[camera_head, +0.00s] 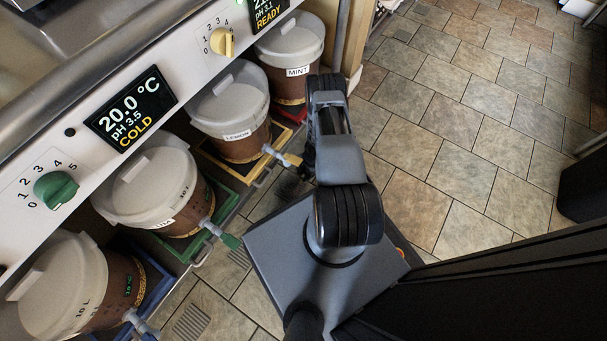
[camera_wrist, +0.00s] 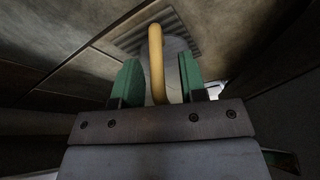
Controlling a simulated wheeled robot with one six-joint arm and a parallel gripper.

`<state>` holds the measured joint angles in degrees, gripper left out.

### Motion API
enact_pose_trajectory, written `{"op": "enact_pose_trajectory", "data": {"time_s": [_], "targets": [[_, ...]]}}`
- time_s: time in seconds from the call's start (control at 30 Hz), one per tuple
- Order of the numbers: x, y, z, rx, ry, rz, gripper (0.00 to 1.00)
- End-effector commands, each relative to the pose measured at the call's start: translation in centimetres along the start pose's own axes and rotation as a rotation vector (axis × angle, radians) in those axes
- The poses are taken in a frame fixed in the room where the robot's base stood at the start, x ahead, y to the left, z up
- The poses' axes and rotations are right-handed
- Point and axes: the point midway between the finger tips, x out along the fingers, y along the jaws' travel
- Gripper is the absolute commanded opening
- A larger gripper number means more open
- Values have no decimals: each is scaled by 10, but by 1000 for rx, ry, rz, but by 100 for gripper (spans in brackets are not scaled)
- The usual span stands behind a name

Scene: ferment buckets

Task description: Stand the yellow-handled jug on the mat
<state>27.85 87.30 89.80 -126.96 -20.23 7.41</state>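The yellow handle (camera_wrist: 157,62) of the jug stands upright in the middle of the wrist view. The grey rounded jug body (camera_wrist: 174,60) is behind it, partly hidden by the handle and my fingers. My gripper (camera_wrist: 160,72) has green fingers, one on each side of the handle, with a visible gap on both sides. It is open around the handle. In the head view my arm hides the gripper, and I cannot see the jug there. I cannot make out the mat in either view.
White-lidded buckets stand in a row under the counter, including lemon (camera_head: 232,112), mint (camera_head: 290,60) and a near one (camera_head: 64,285). Their taps, such as the green one (camera_head: 229,240), stick out toward the aisle. The tiled floor (camera_head: 470,130) at right is clear. A dark panel (camera_head: 500,290) stands lower right.

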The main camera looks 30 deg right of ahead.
Motion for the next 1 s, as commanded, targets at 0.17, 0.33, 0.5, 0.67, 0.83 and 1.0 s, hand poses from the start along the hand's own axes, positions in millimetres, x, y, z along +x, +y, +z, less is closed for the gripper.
{"op": "enact_pose_trajectory", "data": {"time_s": [0.17,0.33,0.5,0.67,0.83,1.0], "targets": [[-10,1,-1,0,-1,1,38],[-42,0,-2,0,-2,2,38],[-75,1,-2,0,-1,2,38],[-100,0,-2,0,-1,1,38],[-116,0,-1,0,-1,1,38],[-143,22,0,31,-50,58,38]]}}
